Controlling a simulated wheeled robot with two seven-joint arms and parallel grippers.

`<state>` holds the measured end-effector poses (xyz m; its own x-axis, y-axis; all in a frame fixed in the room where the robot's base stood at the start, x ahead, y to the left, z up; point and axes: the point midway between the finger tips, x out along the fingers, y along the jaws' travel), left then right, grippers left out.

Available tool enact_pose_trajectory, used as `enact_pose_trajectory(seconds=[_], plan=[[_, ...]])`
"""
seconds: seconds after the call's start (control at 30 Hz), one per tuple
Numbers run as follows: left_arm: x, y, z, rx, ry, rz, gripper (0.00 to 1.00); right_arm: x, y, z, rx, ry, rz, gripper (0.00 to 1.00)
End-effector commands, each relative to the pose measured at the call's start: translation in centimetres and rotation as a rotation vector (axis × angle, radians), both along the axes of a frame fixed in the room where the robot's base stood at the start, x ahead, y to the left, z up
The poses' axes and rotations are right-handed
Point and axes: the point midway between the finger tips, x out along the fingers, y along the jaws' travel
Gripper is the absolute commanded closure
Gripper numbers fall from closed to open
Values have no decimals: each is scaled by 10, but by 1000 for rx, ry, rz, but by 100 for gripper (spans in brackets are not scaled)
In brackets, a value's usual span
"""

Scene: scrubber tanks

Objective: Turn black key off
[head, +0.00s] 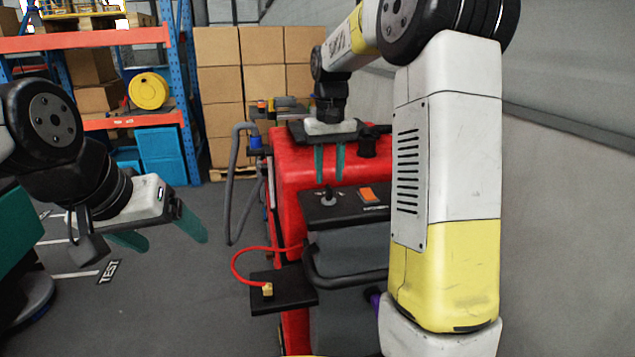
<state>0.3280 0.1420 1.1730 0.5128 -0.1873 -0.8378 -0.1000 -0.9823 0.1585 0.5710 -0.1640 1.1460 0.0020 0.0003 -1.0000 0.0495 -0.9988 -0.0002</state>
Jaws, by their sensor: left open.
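A small black key (328,197) stands up from a key switch on the black control panel (345,211) of the red scrubber tank (290,190). My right gripper (330,177) points down just above and behind the key, its two teal fingers apart with a gap between them. It does not appear to hold the key. My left gripper (170,241) is open and empty at the left, over the floor and away from the scrubber.
An orange switch (367,195) sits right of the key. A red cable (240,262) runs to a yellow plug (267,289) on a lower black shelf (285,288). A black handle bar (345,278) crosses the front. Stacked boxes (220,90) and a shelf rack (185,80) stand behind.

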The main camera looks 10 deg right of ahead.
Motion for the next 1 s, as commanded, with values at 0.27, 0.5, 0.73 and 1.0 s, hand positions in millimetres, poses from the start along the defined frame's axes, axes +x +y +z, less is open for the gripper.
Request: enact_pose_trajectory(seconds=[0.27,0.5,0.73,1.0], plan=[[0,0,0,0,0,0,20,0,0,40,0,-1,0,66],[0,0,0,0,0,0,20,0,0,45,0,1,1,66],[0,0,0,0,0,0,20,-5,0,48,5,-10,1,66],[0,0,0,0,0,0,20,-75,0,70,84,-159,6,66]])
